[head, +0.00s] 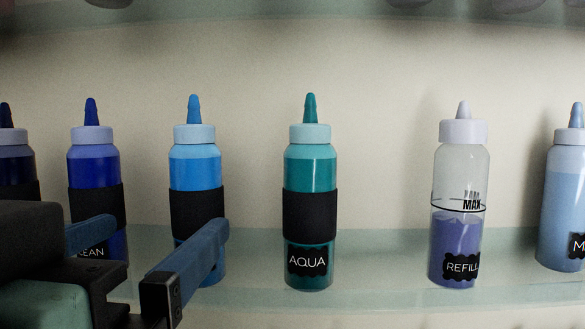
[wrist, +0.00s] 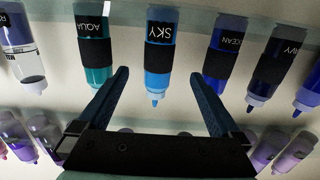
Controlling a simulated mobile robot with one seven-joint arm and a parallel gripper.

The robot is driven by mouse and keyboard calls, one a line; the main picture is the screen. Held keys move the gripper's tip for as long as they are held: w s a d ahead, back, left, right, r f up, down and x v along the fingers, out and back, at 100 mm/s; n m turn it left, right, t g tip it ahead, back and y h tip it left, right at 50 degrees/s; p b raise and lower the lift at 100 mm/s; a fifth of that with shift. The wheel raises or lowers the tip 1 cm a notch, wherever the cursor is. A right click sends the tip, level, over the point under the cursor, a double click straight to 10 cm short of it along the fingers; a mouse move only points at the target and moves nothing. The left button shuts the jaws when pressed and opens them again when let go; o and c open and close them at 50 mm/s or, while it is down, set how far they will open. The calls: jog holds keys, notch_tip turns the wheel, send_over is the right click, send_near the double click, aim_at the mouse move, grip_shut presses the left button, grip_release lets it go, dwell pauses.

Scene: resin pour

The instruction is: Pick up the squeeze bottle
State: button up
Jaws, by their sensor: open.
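Several squeeze bottles with cone tips stand upright on a glass shelf. The bright blue bottle (head: 195,165), with a dark sleeve, reads SKY in the wrist view (wrist: 159,55), where everything appears upside down. My gripper (head: 160,226) is open and empty at the lower left of the head view. In the wrist view, its two fingers (wrist: 159,76) point toward the SKY bottle, one on each side of it in the picture. In the head view, one finger covers part of that bottle's lower body and hides its label. I cannot tell how much depth separates them.
The teal AQUA bottle (head: 310,173) stands right of SKY, and the dark blue OCEAN bottle (head: 93,166) left. A clear REFILL bottle (head: 459,240) and a pale blue bottle (head: 563,190) stand farther right. The glass shelf (head: 380,265) has bare room between AQUA and REFILL.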

aim_at(187, 213)
jog(key=shift+w+r+p, duration=0.15)
jog(key=shift+w+p, duration=0.9)
jog(key=shift+p, duration=0.7)
jog(key=w, duration=0.1)
jog(key=w+p, duration=0.1)
jog(key=w, duration=0.3)
jog(key=shift+w+f+p, duration=0.25)
jog(key=shift+f+p, duration=0.1)
jog(key=w+p, duration=0.2)
jog(key=w, duration=0.2)
jog(key=shift+d+f, duration=0.1)
jog(key=shift+w+f+p, duration=0.15)
jog(key=shift+w+p, duration=0.15)
jog(key=shift+w, duration=0.25)
grip_shut()
